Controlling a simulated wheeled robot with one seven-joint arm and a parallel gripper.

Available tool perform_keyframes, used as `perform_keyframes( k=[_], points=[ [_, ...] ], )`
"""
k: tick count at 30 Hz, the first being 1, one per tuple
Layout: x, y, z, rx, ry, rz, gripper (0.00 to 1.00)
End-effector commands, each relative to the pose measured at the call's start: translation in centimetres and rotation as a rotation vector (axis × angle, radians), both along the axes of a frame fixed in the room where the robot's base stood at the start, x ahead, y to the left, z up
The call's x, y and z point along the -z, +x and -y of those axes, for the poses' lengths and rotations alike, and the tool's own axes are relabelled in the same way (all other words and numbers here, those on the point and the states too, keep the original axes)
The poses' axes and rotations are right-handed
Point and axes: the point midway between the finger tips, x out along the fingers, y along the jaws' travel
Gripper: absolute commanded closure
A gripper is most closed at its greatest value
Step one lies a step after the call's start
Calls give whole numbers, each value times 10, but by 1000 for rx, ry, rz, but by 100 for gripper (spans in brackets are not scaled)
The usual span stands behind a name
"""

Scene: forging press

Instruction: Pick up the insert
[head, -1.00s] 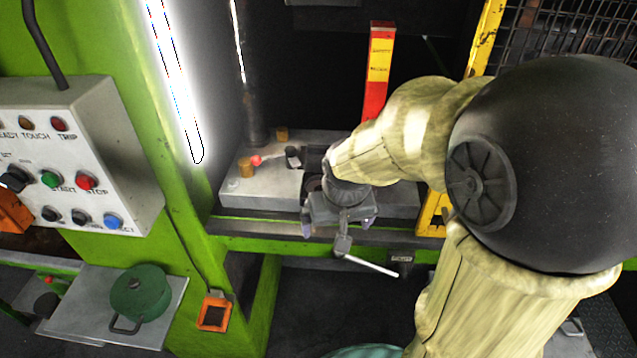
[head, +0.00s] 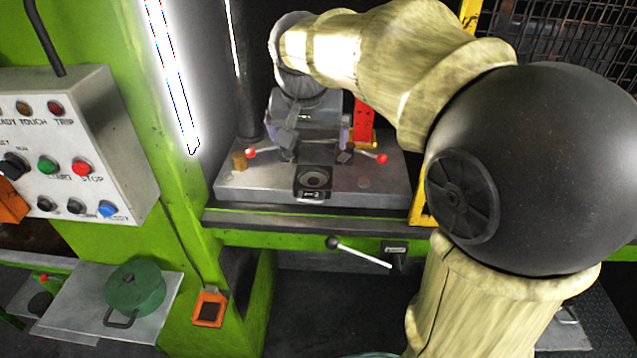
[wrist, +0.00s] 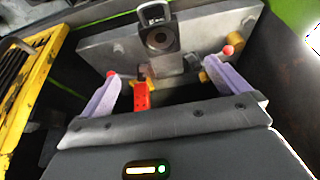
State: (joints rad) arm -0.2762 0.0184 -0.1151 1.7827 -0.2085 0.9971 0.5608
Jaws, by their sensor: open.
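The insert appears to be the dark block with a round recess (head: 313,178) and a small front handle, seated in the front middle of the grey press bed (head: 250,185). In the wrist view the same block (wrist: 159,40) is near the top centre, beyond my fingertips. My gripper (head: 313,140) is open and empty, above the rear part of the bed and behind the block in the head view. In the wrist view its two pale purple fingers (wrist: 160,72) are spread wide, with nothing between them touching either one.
Two red-knobbed clamps (head: 252,153) (head: 382,158) flank the block. A brass post (head: 239,160) stands at the bed's left. A red and yellow bar (head: 363,125) is behind. A white-handled lever (head: 360,252) sticks out below the bed. The green press column (head: 175,230) bounds the left.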

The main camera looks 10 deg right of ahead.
Motion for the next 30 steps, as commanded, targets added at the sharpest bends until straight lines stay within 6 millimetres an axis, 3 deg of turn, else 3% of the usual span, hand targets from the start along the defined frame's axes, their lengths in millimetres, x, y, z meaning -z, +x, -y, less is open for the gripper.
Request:
perform_keyframes(
  k=[18, 22, 30],
  points=[
    [95, 37, 9, -6, -1, -6, 0],
    [106, 41, 11, -7, -1, -3, 0],
    [108, 42, 15, 1, 0, -1, 0]
  ],
)
